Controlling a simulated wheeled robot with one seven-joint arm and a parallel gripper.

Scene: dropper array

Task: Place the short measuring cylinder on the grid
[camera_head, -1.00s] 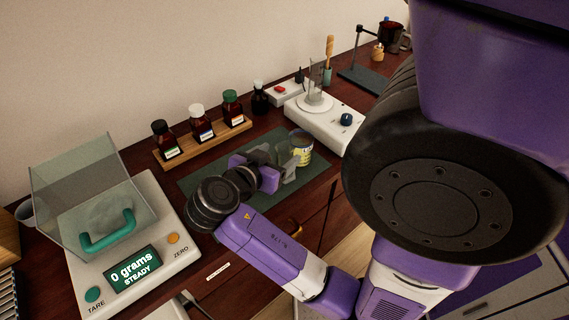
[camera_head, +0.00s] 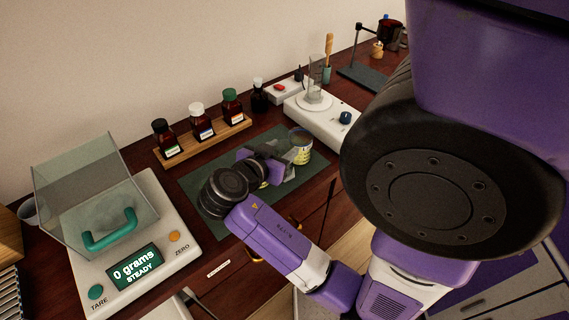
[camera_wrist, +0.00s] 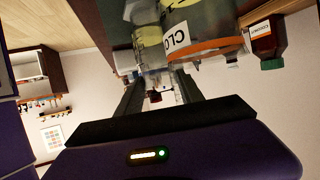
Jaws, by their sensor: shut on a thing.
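My gripper (camera_head: 283,167) is low over the dark green mat (camera_head: 200,188) in the head view, its fingers pointing right. In the wrist view, my gripper (camera_wrist: 158,85) is shut on a small clear, glass-like thing (camera_wrist: 158,78), which seems to be the short measuring cylinder. Its outline is hard to make out, and my gripper mostly hides it in the head view. I cannot tell whether it touches the mat. No grid lines can be made out on the mat.
A yellow-labelled clear jar (camera_head: 301,146) stands close beyond my fingertips; in the wrist view a labelled jar (camera_wrist: 205,35) is close too. Bottles in a wooden rack (camera_head: 205,143) line the back. A scale (camera_head: 150,240) is left, a white stirrer unit (camera_head: 325,122) right.

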